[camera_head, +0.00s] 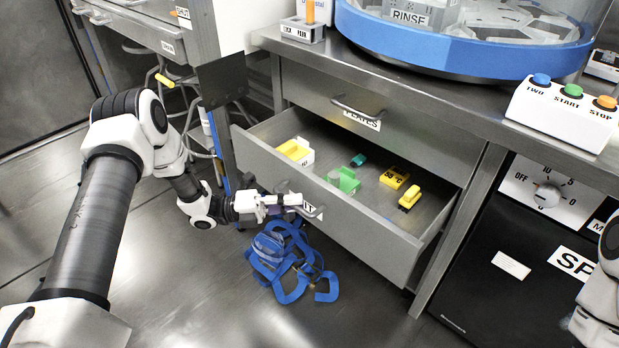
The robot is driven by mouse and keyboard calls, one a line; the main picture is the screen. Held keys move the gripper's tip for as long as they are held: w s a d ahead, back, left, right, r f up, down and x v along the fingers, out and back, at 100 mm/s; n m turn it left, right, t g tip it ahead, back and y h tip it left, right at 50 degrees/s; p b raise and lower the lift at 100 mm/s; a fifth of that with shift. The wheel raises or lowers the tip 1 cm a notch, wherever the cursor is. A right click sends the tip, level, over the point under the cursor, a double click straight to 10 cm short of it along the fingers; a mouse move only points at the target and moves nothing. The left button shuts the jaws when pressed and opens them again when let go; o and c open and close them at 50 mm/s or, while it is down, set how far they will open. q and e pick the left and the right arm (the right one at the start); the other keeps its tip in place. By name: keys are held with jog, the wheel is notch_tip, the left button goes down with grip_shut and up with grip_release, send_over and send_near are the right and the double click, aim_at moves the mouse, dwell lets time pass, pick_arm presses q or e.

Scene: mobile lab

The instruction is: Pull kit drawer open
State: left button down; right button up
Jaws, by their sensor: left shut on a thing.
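The kit drawer (364,236) is a grey metal drawer under the steel bench, and it stands well open. Inside lie a yellow and white block (297,151), a green block (344,180), a small teal piece (358,160) and yellow pieces (394,178). My left gripper (297,202) is at the drawer's front and shut on its handle (313,211). The gripper partly hides the handle and the label beside it. My right arm shows only as a white part at the right edge; its gripper is out of view.
Blue straps (280,262) lie on the floor below the drawer front. A closed drawer labelled PLATES (375,110) is above. A black unit with a dial (500,255) stands at the right. A button box (562,108) and a round blue-rimmed machine (460,52) sit on the bench.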

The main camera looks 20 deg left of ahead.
pick_arm(q)
jog(key=shift+s+a+p, duration=0.2)
jog(key=shift+s+a, duration=0.05)
jog(key=shift+s, duration=0.4)
jog(key=shift+s+a+p, duration=0.2)
jog(key=shift+s, duration=0.4)
jog(key=c, duration=1.2)
grip_release()
jog(key=v, duration=1.2)
